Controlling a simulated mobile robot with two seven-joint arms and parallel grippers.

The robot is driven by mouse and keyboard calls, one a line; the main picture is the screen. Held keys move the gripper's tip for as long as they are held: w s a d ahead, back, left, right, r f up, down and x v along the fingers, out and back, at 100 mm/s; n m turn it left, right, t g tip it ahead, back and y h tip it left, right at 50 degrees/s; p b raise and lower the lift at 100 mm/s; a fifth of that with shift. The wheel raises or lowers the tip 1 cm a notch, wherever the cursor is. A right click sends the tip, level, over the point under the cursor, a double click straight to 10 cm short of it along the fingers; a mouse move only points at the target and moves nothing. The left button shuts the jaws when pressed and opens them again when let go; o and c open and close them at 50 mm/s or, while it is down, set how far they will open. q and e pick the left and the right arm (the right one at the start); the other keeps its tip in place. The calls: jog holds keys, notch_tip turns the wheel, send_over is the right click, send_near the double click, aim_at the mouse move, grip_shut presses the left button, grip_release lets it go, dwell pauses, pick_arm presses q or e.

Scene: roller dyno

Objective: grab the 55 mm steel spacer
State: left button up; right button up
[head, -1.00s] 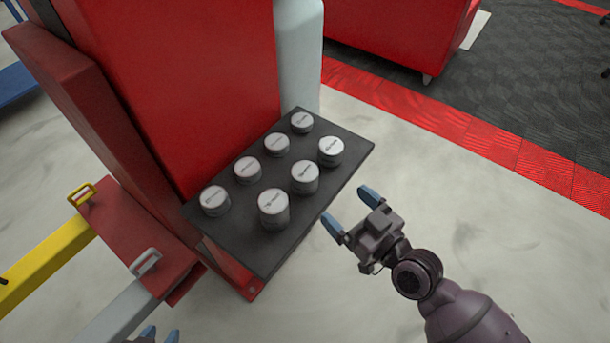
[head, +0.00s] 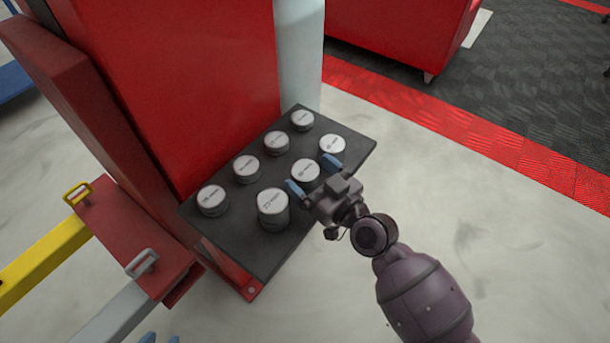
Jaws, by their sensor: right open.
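Several steel spacers of different heights stand upright in two rows on a dark grey tray (head: 258,247). Their top labels are too small to read surely, so I cannot tell for certain which is the 55 mm one. My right gripper (head: 311,174) is open, its blue fingertips on either side of the middle spacer of the near row (head: 305,168). I cannot tell whether they touch it. The tallest spacer (head: 272,210) is just left of the gripper, and another spacer (head: 332,145) is just beyond it. Only the blue tips of my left gripper (head: 160,339) show at the bottom edge.
The far row holds several shorter spacers, including one at the left end (head: 212,200). A red cabinet (head: 180,90) and a pale cylinder (head: 299,50) stand behind the tray. The floor (head: 500,240) at the right is clear.

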jog(key=shift+x, duration=1.05)
jog(key=c, duration=1.1)
jog(key=shift+c, duration=0.6)
jog(key=shift+d+r, duration=0.1)
jog(key=shift+r, duration=0.05)
